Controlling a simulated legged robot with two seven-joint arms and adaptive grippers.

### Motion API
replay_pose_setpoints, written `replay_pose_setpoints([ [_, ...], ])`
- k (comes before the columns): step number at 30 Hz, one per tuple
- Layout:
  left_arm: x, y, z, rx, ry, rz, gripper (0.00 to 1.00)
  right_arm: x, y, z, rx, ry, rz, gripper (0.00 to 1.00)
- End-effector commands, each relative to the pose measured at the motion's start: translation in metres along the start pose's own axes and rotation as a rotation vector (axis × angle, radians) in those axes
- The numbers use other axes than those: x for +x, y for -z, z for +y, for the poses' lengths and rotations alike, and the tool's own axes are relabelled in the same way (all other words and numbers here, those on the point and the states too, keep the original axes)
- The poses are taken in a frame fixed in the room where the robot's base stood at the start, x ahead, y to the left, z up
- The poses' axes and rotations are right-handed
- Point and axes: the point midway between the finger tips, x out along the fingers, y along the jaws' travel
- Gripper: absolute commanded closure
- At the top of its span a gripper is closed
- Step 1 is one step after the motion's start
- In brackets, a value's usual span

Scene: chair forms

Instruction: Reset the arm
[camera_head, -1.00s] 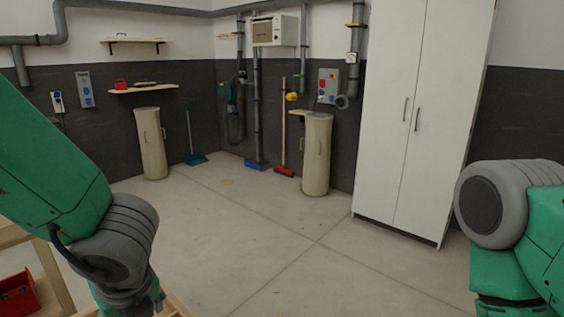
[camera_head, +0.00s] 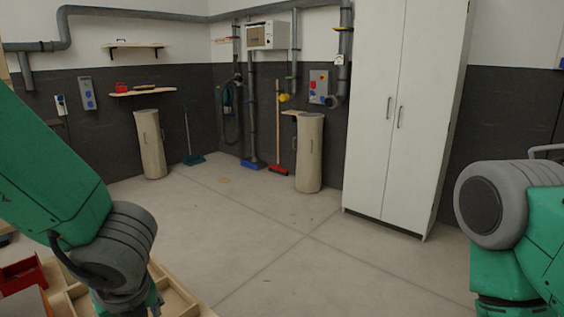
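My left arm comes in from the left edge, green with a grey ribbed joint, and reaches down to the bottom of the view. Its lower end is over a light wooden frame (camera_head: 176,299); the gripper itself is cut off below the picture. My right arm is at the right edge, a green link with a grey ribbed joint. Its gripper is outside the view. No held object shows.
A red bin (camera_head: 20,275) is at the lower left, beside the wooden frame. A tall white cabinet (camera_head: 400,120) stands at the right. The middle floor is clear.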

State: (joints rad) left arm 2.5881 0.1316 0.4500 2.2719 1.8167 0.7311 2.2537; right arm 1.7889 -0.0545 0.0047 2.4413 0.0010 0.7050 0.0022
Motion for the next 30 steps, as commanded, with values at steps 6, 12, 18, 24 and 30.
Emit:
replay_pose_setpoints([
  [6, 0.030, 0.000, 0.011, 0.287, -0.019, -0.021, 0.37, 0.000, 0.001, 0.000, 0.000, 0.000, 0.002, 0.60],
  [12, 0.062, 0.007, 0.023, 0.678, -0.041, -0.044, 0.37, 0.000, 0.001, 0.000, 0.000, 0.000, 0.002, 0.60],
  [18, 0.109, 0.025, 0.043, 1.264, -0.055, -0.044, 0.37, 0.000, 0.000, 0.000, 0.000, 0.000, 0.001, 0.60],
  [24, 0.171, 0.077, 0.083, 2.211, 0.027, -0.014, 0.37, 0.000, 0.001, 0.000, 0.000, 0.000, 0.001, 0.60],
  [30, 0.204, 0.143, 0.129, 3.048, 0.273, -0.065, 0.37, 0.000, 0.001, 0.000, 0.000, 0.000, 0.001, 0.60],
])
